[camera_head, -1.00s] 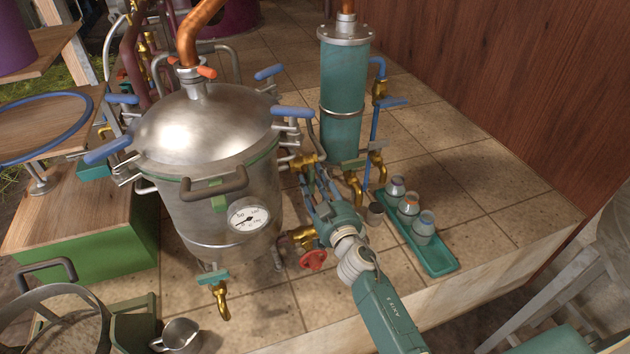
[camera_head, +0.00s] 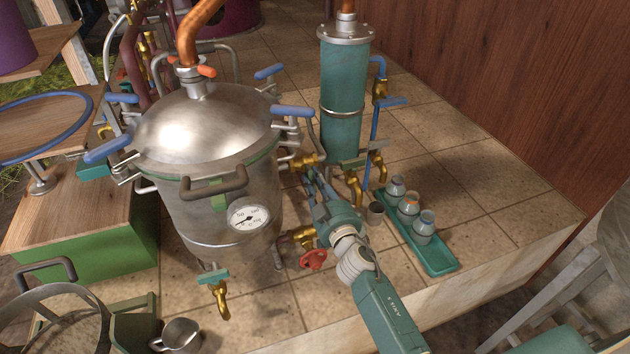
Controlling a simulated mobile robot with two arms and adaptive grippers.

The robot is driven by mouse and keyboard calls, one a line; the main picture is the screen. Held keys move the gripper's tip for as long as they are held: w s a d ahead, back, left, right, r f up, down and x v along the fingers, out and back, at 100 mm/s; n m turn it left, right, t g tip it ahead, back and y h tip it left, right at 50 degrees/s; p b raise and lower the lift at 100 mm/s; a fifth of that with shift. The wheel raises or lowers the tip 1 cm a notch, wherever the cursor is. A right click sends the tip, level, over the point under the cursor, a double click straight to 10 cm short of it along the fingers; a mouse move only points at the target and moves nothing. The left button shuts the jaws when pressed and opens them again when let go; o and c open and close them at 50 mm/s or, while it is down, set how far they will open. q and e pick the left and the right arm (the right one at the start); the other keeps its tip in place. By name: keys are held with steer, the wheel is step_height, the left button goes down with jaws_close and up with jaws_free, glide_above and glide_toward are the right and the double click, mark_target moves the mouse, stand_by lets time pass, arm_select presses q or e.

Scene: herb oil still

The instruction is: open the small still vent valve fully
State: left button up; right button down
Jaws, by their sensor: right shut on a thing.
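The small steel still (camera_head: 215,135) stands on the tiled bench, with a dial gauge (camera_head: 249,217) on its front. A brass valve (camera_head: 307,161) sits at the still's right side, under a blue clamp handle; I take it for the vent valve. My right gripper (camera_head: 311,180) reaches up to this valve from the front right. Its fingers are shut on the valve's handle, which they mostly hide, so its angle cannot be told. My left gripper is not in view.
A red handwheel valve (camera_head: 313,260) is just below my right gripper. The teal condenser column (camera_head: 344,95) with brass taps stands close behind it. A teal tray (camera_head: 440,262) with several jars lies to the right. The bench beyond the tray is clear.

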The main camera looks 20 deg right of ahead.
steer(key=n, duration=0.4)
steer(key=shift+a+n+b, duration=0.2)
steer(key=shift+n+b, duration=0.1)
steer(key=shift+b, duration=0.05)
steer(key=n, duration=0.2)
steer(key=n+b, duration=0.1)
steer(key=n, duration=0.1)
steer(key=shift+a+n, duration=0.2)
steer(key=shift+n, duration=0.1)
steer(key=shift+a+f+n+b, duration=0.15)
steer(key=shift+n+b, duration=0.1)
steer(key=shift+n, duration=1.6)
steer(key=shift+a+f+n+b, duration=0.1)
steer(key=shift+n+b, duration=0.1)
steer(key=shift+n, duration=1.65)
steer(key=c, duration=1.6)
jaws_free()
steer(key=shift+s, duration=0.1)
steer(key=s, duration=1.2)
steer(key=shift+d, duration=0.2)
